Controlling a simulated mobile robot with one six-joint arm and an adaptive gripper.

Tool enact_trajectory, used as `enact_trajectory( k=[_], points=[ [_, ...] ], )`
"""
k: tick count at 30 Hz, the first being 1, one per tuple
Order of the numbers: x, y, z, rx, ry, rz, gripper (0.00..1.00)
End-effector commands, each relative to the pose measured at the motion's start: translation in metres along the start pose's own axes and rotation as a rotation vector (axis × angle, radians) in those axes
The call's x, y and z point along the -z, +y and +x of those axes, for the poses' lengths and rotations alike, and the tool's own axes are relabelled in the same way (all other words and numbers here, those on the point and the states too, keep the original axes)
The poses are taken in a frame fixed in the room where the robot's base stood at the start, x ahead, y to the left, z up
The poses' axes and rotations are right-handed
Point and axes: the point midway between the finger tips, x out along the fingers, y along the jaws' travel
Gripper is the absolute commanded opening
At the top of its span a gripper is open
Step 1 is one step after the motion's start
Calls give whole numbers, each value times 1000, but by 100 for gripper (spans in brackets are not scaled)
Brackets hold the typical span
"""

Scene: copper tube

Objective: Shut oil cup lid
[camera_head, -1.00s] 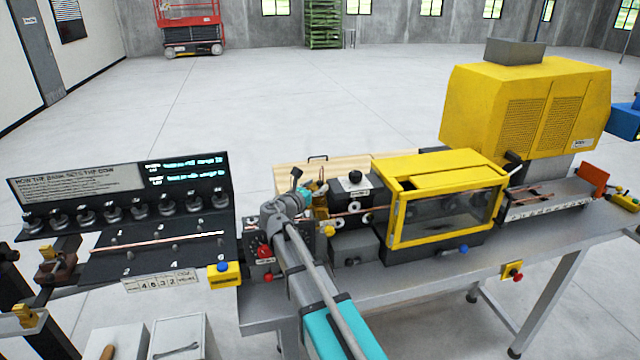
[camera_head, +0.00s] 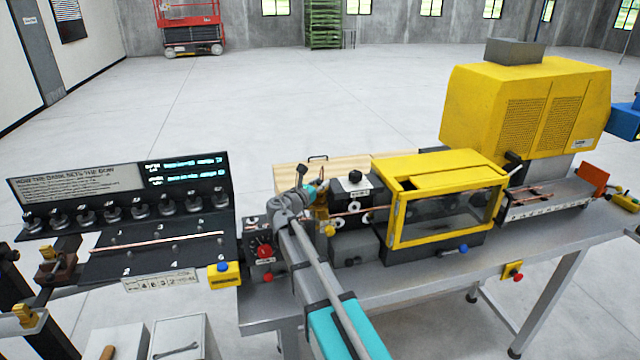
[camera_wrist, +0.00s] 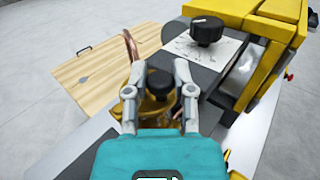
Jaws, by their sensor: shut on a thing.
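The oil cup is brass-coloured (camera_wrist: 155,108) and sits between and below my fingers in the wrist view, with a dark round lid (camera_wrist: 160,82) on top. In the head view the brass cup (camera_head: 320,212) shows just left of the roller unit, partly hidden by my arm. My gripper (camera_wrist: 159,78) has one finger on each side of the dark lid and is shut on it. The teal gripper body (camera_head: 316,187) shows small in the head view. The exact contact and whether the lid is fully seated cannot be told.
A roller unit with a black knob (camera_wrist: 207,30) stands close right of my gripper. The yellow guarded machine (camera_head: 445,200) is further right. A copper rod (camera_head: 365,209) runs between them. A wooden board (camera_wrist: 105,75) lies behind. A black peg panel (camera_head: 150,250) is at left.

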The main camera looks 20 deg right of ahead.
Motion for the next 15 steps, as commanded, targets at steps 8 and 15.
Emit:
enact_trajectory(
  k=[8, 15],
  points=[
    [0, 0, 1, -19, 0, 0, 0],
    [0, 1, 3, -93, 0, 0, 0]
  ],
)
